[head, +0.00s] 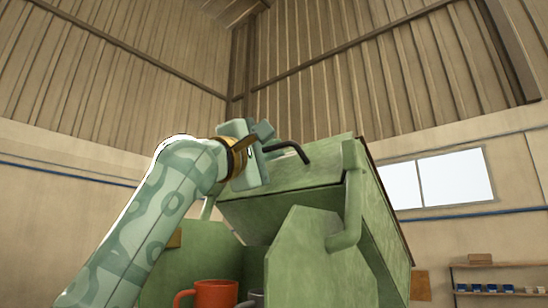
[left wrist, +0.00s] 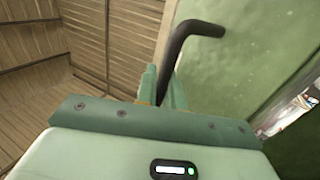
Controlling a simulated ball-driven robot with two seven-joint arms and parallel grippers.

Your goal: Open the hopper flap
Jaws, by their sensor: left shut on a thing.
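The green hopper (head: 310,250) stands in the middle of the head view. Its green flap (head: 275,190) is at the top, tilted up, with a dark gap under its front edge. A bent black handle (head: 295,149) is fixed to the flap and also shows in the left wrist view (left wrist: 182,45). My left gripper (head: 266,134) is at the handle's free end, above the flap. In the left wrist view its fingers (left wrist: 164,88) are shut on the handle. The exact contact is partly hidden. My right gripper is not in view.
A red mug (head: 215,296) and part of a grey mug (head: 251,299) show low down, below the flap. A green side post (head: 352,200) runs down the hopper's right side. A wall shelf (head: 500,267) with small items is far right.

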